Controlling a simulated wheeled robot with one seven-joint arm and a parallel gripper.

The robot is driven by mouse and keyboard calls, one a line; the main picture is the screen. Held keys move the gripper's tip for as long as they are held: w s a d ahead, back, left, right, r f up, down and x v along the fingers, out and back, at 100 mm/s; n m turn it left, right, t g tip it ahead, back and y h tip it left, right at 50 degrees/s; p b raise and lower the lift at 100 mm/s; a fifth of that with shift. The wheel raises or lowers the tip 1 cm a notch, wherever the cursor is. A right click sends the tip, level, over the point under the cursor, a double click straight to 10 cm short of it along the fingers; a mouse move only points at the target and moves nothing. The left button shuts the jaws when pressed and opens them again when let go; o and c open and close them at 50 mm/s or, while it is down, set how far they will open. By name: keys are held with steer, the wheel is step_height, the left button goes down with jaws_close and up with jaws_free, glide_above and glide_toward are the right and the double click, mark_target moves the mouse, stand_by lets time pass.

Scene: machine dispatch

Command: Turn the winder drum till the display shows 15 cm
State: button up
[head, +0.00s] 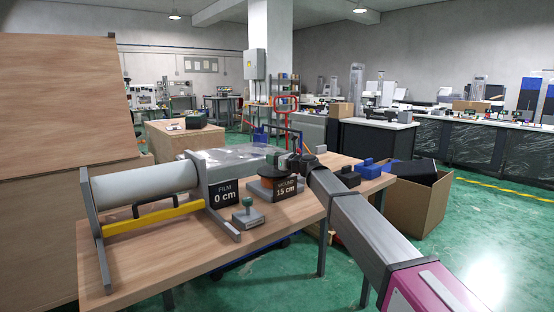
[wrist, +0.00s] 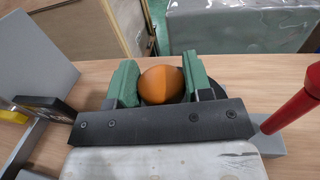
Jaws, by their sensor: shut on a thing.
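The winder (head: 262,190) stands on the wooden table, with an orange-brown drum and a dark display (head: 286,188) reading "WOUND 15 cm". In the wrist view an orange rounded part (wrist: 160,84) of the winder sits between the two green fingers of my gripper (wrist: 160,90). My gripper is shut on it. In the head view my gripper (head: 297,163) is at the winder's top right, small and partly hidden by my arm. A second display (head: 224,195), on the film machine to the left, reads "FILM 0 cm".
A grey-white film roll (head: 145,183) and a yellow bar (head: 153,217) are on the table's left. A small device with a green knob (head: 247,214) stands in front of the winder. A red handle (wrist: 295,103) rises close to my gripper. A cardboard box (head: 420,203) stands right of the table.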

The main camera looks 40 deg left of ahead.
steer(key=o, duration=1.2)
steer(key=shift+o, duration=0.2)
steer(key=shift+d, duration=0.15)
steer(key=d, duration=1)
steer(key=shift+d, duration=0.25)
